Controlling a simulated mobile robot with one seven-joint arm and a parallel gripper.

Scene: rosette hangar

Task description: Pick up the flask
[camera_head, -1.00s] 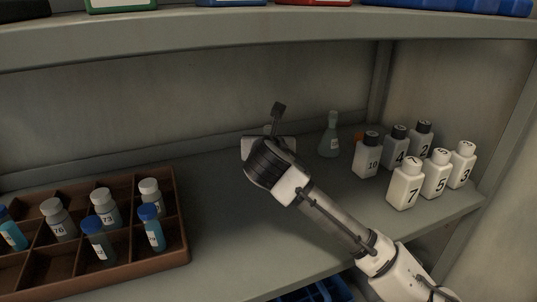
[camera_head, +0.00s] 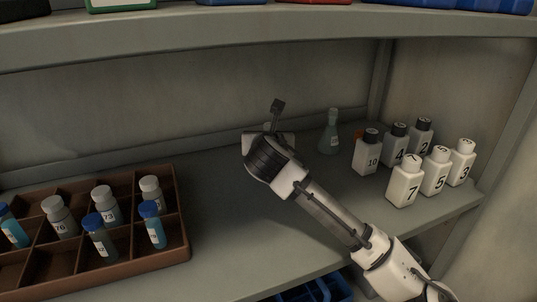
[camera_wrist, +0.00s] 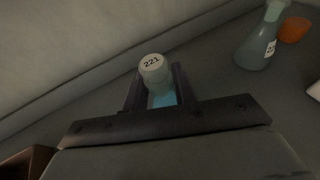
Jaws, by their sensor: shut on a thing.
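The flask (camera_head: 329,138) is a conical, blue-green glass vessel standing upright on the shelf, right of my gripper in the head view. It also shows at the top right of the wrist view (camera_wrist: 258,48), apart from my fingers, with a partly cut-off label. My gripper (camera_wrist: 157,88) is shut on a vial (camera_wrist: 154,68) with a pale cap marked 221 and blue contents. The vial is between the two fingers. In the head view my wrist hides the vial and most of the gripper.
A brown divided crate (camera_head: 178,212) with several capped vials stands at the left. Several white numbered bottles (camera_head: 404,184) stand at the right, the one marked 10 (camera_head: 367,153) closest to the flask. An orange thing (camera_wrist: 294,30) is beside the flask. An upper shelf (camera_head: 250,42) hangs above.

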